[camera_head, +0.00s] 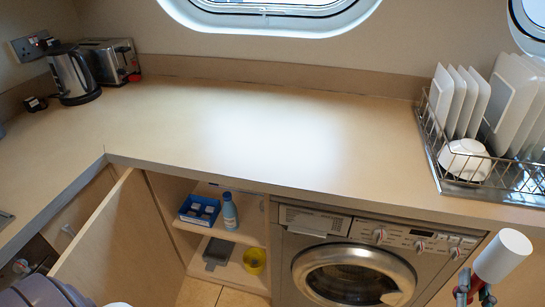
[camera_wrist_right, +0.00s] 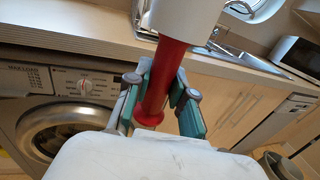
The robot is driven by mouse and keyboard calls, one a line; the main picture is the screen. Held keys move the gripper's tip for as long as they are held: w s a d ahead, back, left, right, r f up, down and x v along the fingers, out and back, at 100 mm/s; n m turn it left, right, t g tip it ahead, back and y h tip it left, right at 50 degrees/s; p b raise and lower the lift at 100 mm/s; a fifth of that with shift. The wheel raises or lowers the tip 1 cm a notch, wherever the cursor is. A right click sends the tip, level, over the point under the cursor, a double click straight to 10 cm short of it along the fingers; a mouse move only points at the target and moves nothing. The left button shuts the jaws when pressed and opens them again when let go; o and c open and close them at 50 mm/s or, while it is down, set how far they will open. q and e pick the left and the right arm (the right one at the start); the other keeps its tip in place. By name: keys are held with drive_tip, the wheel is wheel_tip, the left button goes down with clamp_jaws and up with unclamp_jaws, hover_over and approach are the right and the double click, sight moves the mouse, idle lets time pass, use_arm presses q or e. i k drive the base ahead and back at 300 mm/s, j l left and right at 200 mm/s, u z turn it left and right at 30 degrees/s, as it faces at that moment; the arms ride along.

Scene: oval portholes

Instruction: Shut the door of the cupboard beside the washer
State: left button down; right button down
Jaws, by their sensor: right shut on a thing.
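The cupboard (camera_head: 213,238) left of the washer (camera_head: 350,270) is open, with its shelves showing. Its pale wood door (camera_head: 122,248) stands swung out to the left, below the worktop. The door's lower part is cut off by the frame edge. My right gripper (camera_head: 476,285) is at the lower right, in front of the washer's right side, well away from the door. It is shut on the red stem (camera_wrist_right: 165,85) of a thing with a white cylindrical head (camera_head: 502,256), as the right wrist view also shows. My left gripper does not show.
The cupboard holds a blue tray (camera_head: 199,210), a blue bottle (camera_head: 230,212), a grey item (camera_head: 217,252) and a yellow item (camera_head: 255,261). A kettle (camera_head: 73,75), toaster (camera_head: 110,62) and dish rack (camera_head: 470,185) stand on the worktop (camera_head: 260,125). The worktop's middle is clear.

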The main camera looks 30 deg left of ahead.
sight(125, 252)
drive_tip(key=k+j+u, duration=0.1)
drive_tip(key=k+u, duration=0.25)
drive_tip(key=k+j+u, duration=0.1)
drive_tip(key=u, duration=0.75)
